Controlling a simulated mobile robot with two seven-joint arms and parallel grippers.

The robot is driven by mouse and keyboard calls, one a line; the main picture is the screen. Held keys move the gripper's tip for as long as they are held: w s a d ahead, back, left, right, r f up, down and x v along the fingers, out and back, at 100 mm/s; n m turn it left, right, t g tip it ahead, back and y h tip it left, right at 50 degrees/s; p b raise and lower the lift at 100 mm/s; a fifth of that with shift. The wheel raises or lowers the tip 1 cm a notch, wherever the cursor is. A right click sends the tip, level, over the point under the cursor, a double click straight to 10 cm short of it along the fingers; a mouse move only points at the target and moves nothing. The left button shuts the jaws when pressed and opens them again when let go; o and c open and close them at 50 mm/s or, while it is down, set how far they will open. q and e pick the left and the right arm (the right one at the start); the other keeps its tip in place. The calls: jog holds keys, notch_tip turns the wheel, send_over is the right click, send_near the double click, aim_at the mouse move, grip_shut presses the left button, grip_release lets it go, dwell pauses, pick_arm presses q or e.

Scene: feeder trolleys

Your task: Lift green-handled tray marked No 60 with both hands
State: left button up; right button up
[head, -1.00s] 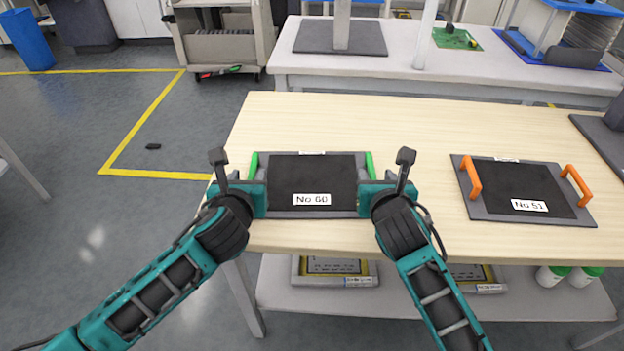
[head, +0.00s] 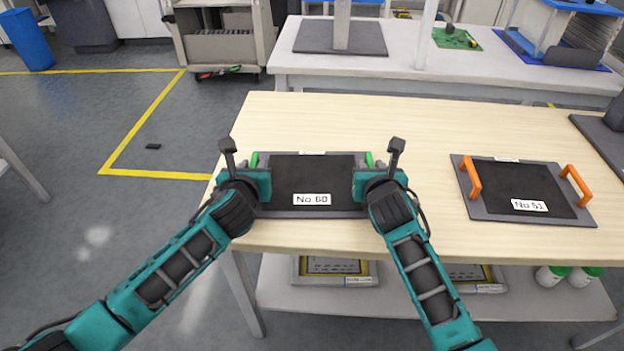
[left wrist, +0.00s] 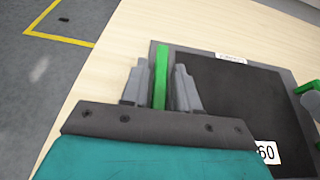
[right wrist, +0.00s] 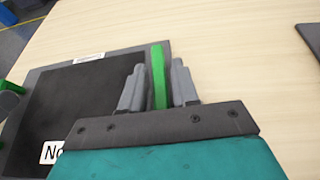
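The tray marked No 60 (head: 312,180) lies flat on the wooden table, dark with a grey rim. Its left green handle (left wrist: 161,78) stands between the two fingers of my left gripper (left wrist: 161,88) in the left wrist view, with small gaps on both sides. Its right green handle (right wrist: 158,76) stands between the fingers of my right gripper (right wrist: 158,85) in the right wrist view, also with narrow gaps. Both grippers look open around the handles. In the head view my wrists hide most of both handles.
A second tray marked No 51 (head: 520,190) with orange handles lies to the right on the same wooden table (head: 420,130). A dark stand base (head: 606,139) is at the table's right edge. A lower shelf (head: 400,304) holds yellow-framed items and bottles.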

pick_arm(q)
grip_shut()
pick_arm(e)
grip_shut()
dwell(0.7)
